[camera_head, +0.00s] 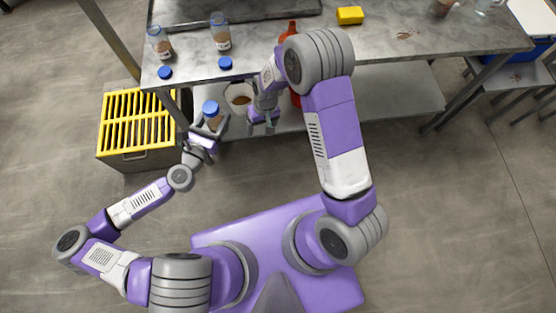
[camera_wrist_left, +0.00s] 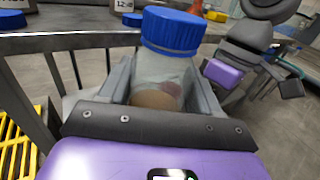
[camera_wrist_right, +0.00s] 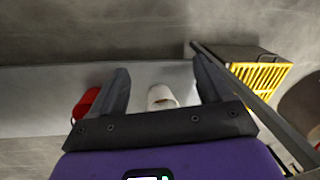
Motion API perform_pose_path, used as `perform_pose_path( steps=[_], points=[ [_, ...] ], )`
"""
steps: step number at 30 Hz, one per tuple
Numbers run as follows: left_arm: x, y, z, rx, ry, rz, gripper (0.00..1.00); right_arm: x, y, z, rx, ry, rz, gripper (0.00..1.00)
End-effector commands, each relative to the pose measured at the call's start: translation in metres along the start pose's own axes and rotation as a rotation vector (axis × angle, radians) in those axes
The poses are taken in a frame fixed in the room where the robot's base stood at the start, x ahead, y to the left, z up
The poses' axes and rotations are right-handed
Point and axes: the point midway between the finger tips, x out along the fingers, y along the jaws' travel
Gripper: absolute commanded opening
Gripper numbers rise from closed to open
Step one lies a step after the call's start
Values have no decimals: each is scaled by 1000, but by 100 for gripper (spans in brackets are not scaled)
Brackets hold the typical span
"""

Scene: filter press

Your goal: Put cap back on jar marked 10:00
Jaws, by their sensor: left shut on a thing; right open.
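My left gripper (camera_head: 210,128) is shut on a clear jar (camera_wrist_left: 160,75) with brown matter at its bottom. A blue cap (camera_wrist_left: 170,30) sits on top of this jar; the capped jar also shows in the head view (camera_head: 211,112), off the table's front edge. I see no time mark on it. Two more jars stand on the table, a left one (camera_head: 160,44) and a right one (camera_head: 221,33). A loose blue cap (camera_head: 165,72) lies in front of the left one and another (camera_head: 225,63) in front of the right one. My right gripper (camera_head: 262,119) is open and empty, right of the held jar.
The metal table (camera_head: 420,35) has a lower shelf (camera_head: 390,92). A white bucket (camera_head: 238,90) with brown contents is between the grippers, beyond them. A yellow-topped bin (camera_head: 137,118) stands left. A yellow sponge (camera_head: 350,15) and an orange-red bottle (camera_head: 291,30) are on the table.

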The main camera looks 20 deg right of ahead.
Motion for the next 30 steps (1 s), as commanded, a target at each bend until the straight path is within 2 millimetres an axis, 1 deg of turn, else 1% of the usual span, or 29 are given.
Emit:
perform_pose_path(
  steps=[1,3,5,6,9,12,13,16,19,30],
  points=[
    [0,0,0,0,-1,0,0,20,9,22,35,-14,-17,79],
    [0,0,0,0,-1,0,0,42,16,49,76,-13,-42,79],
    [0,0,0,0,-1,0,0,57,19,72,112,-11,-66,79],
    [0,0,0,0,-1,0,0,65,19,87,134,-7,-82,79],
    [0,0,0,0,-1,0,0,78,16,122,186,4,-124,79],
    [0,0,0,0,-1,0,0,83,11,148,233,16,-160,79],
    [0,0,0,0,-1,0,0,84,9,155,245,20,-170,79],
    [0,0,0,0,-1,0,0,84,4,169,273,34,-194,79],
    [0,0,0,1,-1,0,0,83,1,177,288,42,-207,79],
    [0,0,1,1,-2,1,0,82,0,178,294,47,-211,79]
  ],
)
